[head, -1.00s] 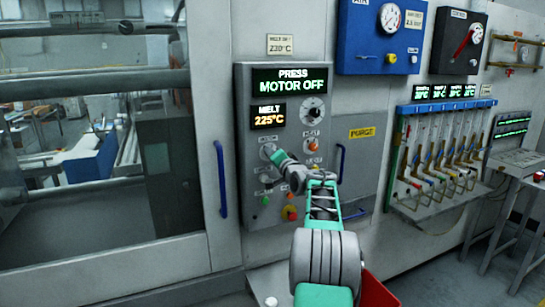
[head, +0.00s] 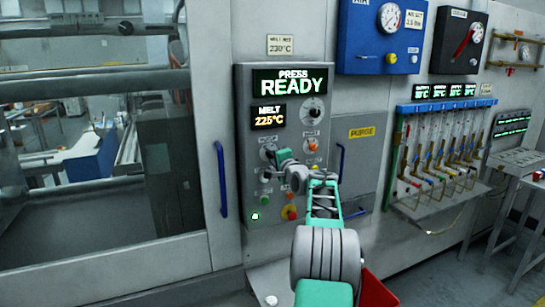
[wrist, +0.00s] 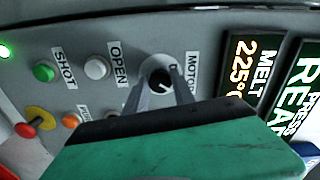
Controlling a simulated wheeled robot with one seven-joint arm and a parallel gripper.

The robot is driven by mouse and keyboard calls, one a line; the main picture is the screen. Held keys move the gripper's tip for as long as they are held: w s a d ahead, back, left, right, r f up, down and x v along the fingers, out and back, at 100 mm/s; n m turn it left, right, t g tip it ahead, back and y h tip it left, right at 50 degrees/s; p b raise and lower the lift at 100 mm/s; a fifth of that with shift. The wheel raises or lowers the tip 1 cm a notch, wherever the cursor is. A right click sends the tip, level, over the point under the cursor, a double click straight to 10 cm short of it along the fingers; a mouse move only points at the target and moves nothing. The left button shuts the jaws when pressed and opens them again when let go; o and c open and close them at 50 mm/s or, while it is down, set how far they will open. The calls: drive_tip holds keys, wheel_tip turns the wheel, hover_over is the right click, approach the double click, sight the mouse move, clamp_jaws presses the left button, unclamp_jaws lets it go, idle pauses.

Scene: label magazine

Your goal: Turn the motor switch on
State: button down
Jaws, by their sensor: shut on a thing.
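The press control panel (head: 243,120) is grey, and its upper display (head: 290,86) reads "PRESS READY". The motor switch (wrist: 158,77) is a round black knob with a white pointer mark, beside the "MOTOR" label (wrist: 192,76) in the wrist view. My gripper (wrist: 157,88) is shut on the switch, with one finger on each side of the knob. In the head view my gripper (head: 272,156) is at the panel's left side and hides most of the switch.
White (wrist: 97,67) and green (wrist: 44,71) buttons sit near the switch, with a red emergency button (wrist: 26,130) on yellow farther off. A small green lamp (wrist: 5,51) is lit. A blue handle (head: 220,180) stands left of the panel, and a red bin (head: 378,290) is low down.

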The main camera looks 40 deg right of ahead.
drive_tip(key=c, duration=1.1)
unclamp_jaws()
drive_tip(key=shift+o, duration=0.2)
drive_tip(key=shift+s, duration=0.1)
drive_tip(key=b+v, duration=0.3)
drive_tip(key=v, duration=0.4)
drive_tip(key=shift+s, duration=0.35)
drive_tip(key=shift+a, duration=0.1)
